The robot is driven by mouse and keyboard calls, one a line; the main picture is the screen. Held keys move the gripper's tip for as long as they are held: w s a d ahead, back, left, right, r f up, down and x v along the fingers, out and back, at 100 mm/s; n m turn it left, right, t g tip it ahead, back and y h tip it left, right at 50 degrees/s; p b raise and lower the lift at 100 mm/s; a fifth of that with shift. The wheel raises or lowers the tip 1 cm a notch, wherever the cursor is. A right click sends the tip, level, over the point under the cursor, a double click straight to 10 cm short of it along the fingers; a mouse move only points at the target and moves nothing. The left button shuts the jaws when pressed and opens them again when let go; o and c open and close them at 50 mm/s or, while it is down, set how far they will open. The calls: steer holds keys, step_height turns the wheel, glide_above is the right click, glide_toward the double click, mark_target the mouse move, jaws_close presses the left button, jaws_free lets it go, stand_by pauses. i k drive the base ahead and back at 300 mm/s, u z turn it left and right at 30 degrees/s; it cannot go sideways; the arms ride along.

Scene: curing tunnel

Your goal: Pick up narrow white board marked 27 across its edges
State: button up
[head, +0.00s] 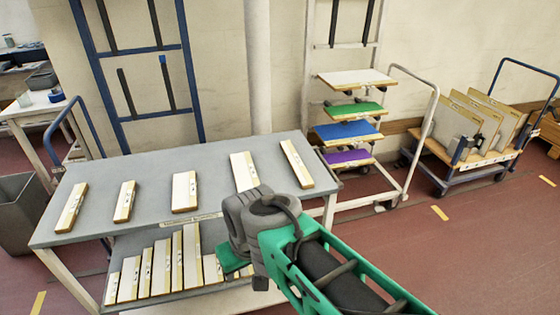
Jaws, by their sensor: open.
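Several narrow white boards with wooden-coloured edges lie apart in a row on the grey top of a cart (140,215). Each has small dark marks, too small to read, so I cannot tell which is 27. My gripper (236,260) is open, by the cart's front edge right of the middle.
More white boards (160,265) stand upright on the cart's lower shelf. A rack (350,112) with white, green, blue and purple boards stands behind right. A trolley (470,160) with leaning panels is at far right.

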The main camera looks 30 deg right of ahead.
mark_target(121, 215)
steer(key=u, duration=0.05)
steer(key=i, duration=0.75)
steer(key=u, duration=2.75)
